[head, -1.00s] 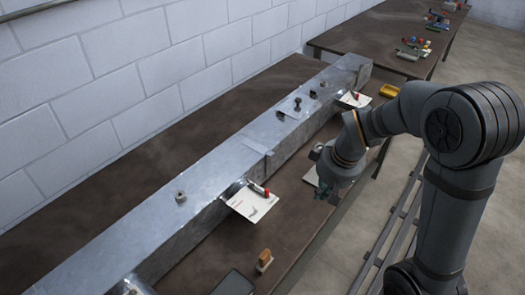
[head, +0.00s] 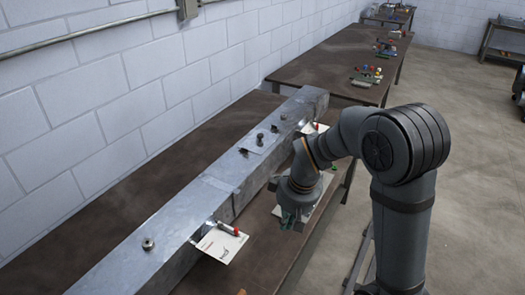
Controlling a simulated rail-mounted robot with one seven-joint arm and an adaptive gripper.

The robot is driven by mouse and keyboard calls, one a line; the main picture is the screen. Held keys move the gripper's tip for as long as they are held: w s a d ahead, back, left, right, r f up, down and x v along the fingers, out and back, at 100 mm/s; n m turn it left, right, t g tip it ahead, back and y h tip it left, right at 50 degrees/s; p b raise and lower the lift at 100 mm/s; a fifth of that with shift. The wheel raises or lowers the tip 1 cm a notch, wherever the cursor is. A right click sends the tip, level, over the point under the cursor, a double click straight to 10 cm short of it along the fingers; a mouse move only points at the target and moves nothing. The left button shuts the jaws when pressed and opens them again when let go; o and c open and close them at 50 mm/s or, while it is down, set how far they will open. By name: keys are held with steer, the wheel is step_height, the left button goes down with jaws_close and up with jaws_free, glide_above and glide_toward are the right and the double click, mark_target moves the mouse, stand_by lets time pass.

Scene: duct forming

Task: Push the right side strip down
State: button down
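A long grey sheet-metal duct (head: 180,222) lies along the bench. A flat metal piece (head: 222,183) lies across its top near the middle. A small plate with dark knobs (head: 258,142) is on the top farther back. I cannot make out clearly which part is the right side strip; the duct's far right side is partly hidden by my arm. My gripper (head: 290,221) points down beside the duct's right side, above the bench and apart from the duct as far as I can see. Its fingertips are small and dark, and their opening is unclear.
A white card with a red-tipped item (head: 222,242) sticks out from the duct's near right side. Another card (head: 316,128) shows farther back. A nut-like piece (head: 148,244) sits on top. A second bench (head: 335,62) holds coloured items. A block wall runs along the left.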

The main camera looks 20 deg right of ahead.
steer(key=w+a+n+g+h+p, duration=0.1)
steer(key=w+a+n+g+p, duration=0.1)
steer(key=w+a+n, duration=0.3)
steer(key=w+a+g, duration=0.1)
steer(key=w+a, duration=0.2)
steer(key=w, duration=0.4)
steer(key=shift+w+f+g+p, duration=0.15)
steer(key=shift+g+p, duration=0.15)
steer(key=shift+p, duration=0.05)
